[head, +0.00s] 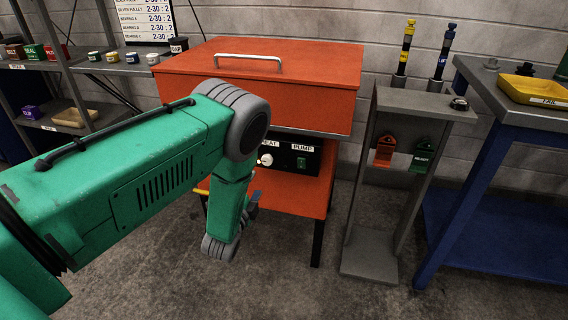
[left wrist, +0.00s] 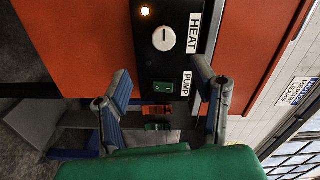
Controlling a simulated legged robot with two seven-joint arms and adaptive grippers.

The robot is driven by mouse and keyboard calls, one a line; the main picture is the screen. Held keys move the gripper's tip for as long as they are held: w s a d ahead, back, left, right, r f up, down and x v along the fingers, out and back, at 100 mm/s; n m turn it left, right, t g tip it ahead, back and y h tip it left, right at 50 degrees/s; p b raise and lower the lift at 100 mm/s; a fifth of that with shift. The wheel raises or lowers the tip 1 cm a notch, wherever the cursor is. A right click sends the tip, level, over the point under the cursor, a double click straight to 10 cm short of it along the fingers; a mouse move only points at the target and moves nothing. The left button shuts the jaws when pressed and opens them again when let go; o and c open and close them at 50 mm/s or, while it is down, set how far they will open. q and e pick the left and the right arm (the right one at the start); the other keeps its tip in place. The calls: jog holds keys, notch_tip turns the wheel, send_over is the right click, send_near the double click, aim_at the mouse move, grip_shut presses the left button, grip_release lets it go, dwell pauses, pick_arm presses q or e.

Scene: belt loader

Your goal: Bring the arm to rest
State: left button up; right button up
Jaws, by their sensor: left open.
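My green left arm (head: 140,165) reaches in from the left in the head view, with its forearm bent down in front of the orange machine (head: 262,85). My left gripper (left wrist: 165,95) is open and empty in the left wrist view, its two grey-blue fingers spread apart. They are in front of the black control panel (left wrist: 170,60), with the PUMP switch (left wrist: 162,88) seen between them. In the head view the gripper is mostly hidden behind the forearm; only a small dark part shows. My right gripper is in neither view.
A grey stand (head: 372,262) with two tagged tools is right of the machine. A blue bench (head: 500,150) with a yellow tray (head: 535,90) stands farther right. Shelves (head: 115,65) stand at left.

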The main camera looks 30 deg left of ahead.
pick_arm(q)
jog(key=s+d+f+n+g+h+p, duration=0.1)
jog(key=s+d+f+n+g, duration=0.15)
jog(key=s, duration=0.35)
jog(key=s+d+f+n+g+p, duration=0.1)
jog(key=s+d+f+n+g, duration=0.1)
jog(key=s+f+n+g, duration=0.3)
jog(key=s+d+f+g+h+p, duration=0.1)
jog(key=s+d+g, duration=0.2)
jog(key=s, duration=0.5)
jog(key=s+d+r+n+g+h, duration=0.1)
jog(key=s+d+n+g, duration=0.1)
jog(key=s, duration=0.7)
jog(key=s+d+r+n+g+h, duration=0.1)
jog(key=s+d+n+g, duration=0.1)
jog(key=s, duration=0.7)
jog(key=shift+d+r+n+g+p, duration=0.35)
jog(key=shift+n+g, duration=0.1)
jog(key=shift+g, duration=0.8)
jog(key=shift+w, duration=0.1)
jog(key=shift+c, duration=0.4)
